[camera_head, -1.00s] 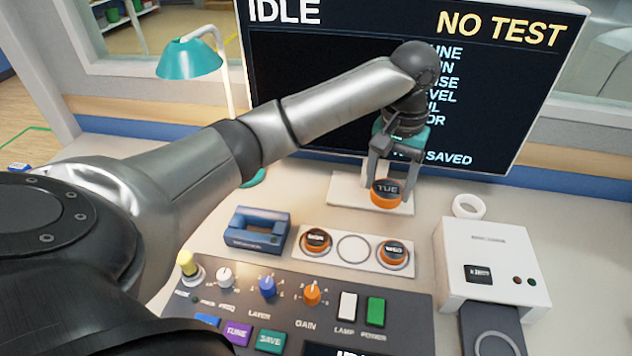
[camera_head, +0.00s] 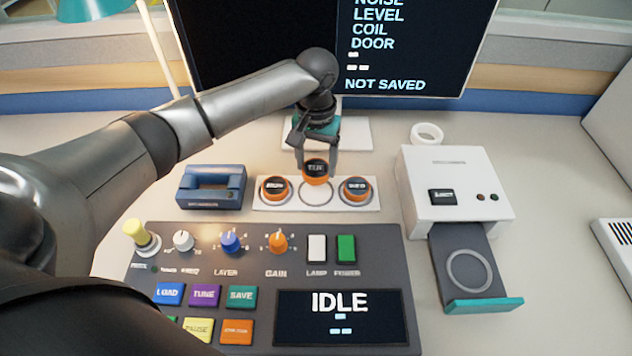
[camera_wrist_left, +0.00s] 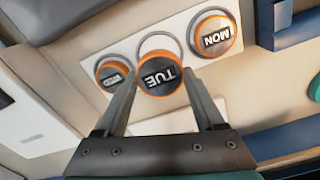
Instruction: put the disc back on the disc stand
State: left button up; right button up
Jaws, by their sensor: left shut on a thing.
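An orange-rimmed disc marked TUE (camera_head: 316,171) is held between the fingers of my left gripper (camera_head: 319,165), which is shut on it. It also shows in the left wrist view (camera_wrist_left: 160,75). The white disc stand (camera_head: 264,204) lies below, with three ring places in a row. The disc MON (camera_head: 275,188) sits in the left place and the disc WED (camera_head: 356,188) in the right place. The empty middle ring (camera_head: 316,198) is just below and in front of the TUE disc, partly covered by it in the wrist view. The disc appears above the stand, not seated. My right gripper is not in view.
A blue holder (camera_head: 211,188) stands left of the stand. The control panel (camera_head: 262,250) lies in front, the screen (camera_head: 410,60) behind.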

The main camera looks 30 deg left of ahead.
pick_arm(q)
jog(key=b, duration=0.2)
send_over(316, 191)
notch_tip(316, 191, down, 4)
jog(key=shift+f, duration=0.9)
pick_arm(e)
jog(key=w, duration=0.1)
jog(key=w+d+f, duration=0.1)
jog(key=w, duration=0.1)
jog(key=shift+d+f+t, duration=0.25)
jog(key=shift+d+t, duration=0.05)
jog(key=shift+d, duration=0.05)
pick_arm(q)
jog(key=o, duration=1.4)
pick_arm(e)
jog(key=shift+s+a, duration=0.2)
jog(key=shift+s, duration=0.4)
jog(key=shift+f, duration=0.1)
